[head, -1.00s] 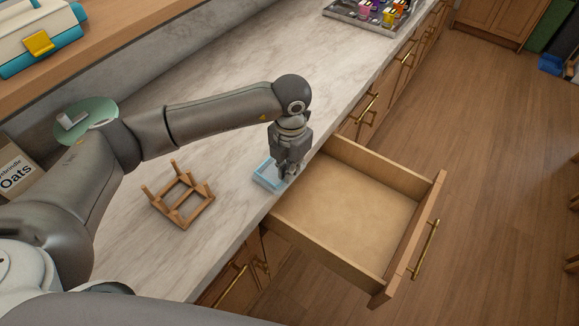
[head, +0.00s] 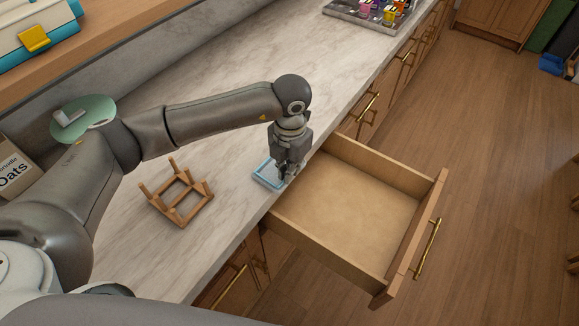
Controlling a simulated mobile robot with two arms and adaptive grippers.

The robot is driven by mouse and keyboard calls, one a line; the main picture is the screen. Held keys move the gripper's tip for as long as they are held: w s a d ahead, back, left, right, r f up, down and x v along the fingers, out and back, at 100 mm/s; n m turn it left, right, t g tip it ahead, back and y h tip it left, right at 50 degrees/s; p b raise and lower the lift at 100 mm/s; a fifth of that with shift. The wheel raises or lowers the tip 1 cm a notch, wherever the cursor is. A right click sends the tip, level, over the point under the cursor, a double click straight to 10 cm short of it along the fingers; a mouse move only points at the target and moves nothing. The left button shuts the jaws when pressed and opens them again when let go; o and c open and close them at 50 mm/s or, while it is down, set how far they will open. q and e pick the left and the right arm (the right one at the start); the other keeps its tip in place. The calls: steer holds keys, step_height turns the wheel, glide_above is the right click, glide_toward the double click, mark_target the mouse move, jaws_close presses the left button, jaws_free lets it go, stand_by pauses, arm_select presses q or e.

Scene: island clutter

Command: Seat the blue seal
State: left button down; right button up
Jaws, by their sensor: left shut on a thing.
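A light blue rectangular piece (head: 262,181), which looks like the blue seal, lies at the front edge of the marble counter. It looks like a rim around a paler middle; I cannot tell whether it is seated on a container below. My left gripper (head: 286,175) points down at its right side, fingers shut on its edge. The gripper hides that side of it. My right gripper is not in view.
An empty wooden drawer (head: 346,208) stands open right beside the blue piece. A small wooden rack (head: 180,199) with upright pegs is on the counter to the left. A tray (head: 345,12) of colourful items is at the far end. The counter between is clear.

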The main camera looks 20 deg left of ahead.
arm_select(q)
steer(key=shift+f, duration=0.4)
steer(key=c, duration=1.5)
jaws_free()
steer(key=shift+c, duration=0.2)
step_height(320, 180, up, 12)
steer(key=shift+d+r, duration=0.15)
steer(key=shift+s, duration=0.1)
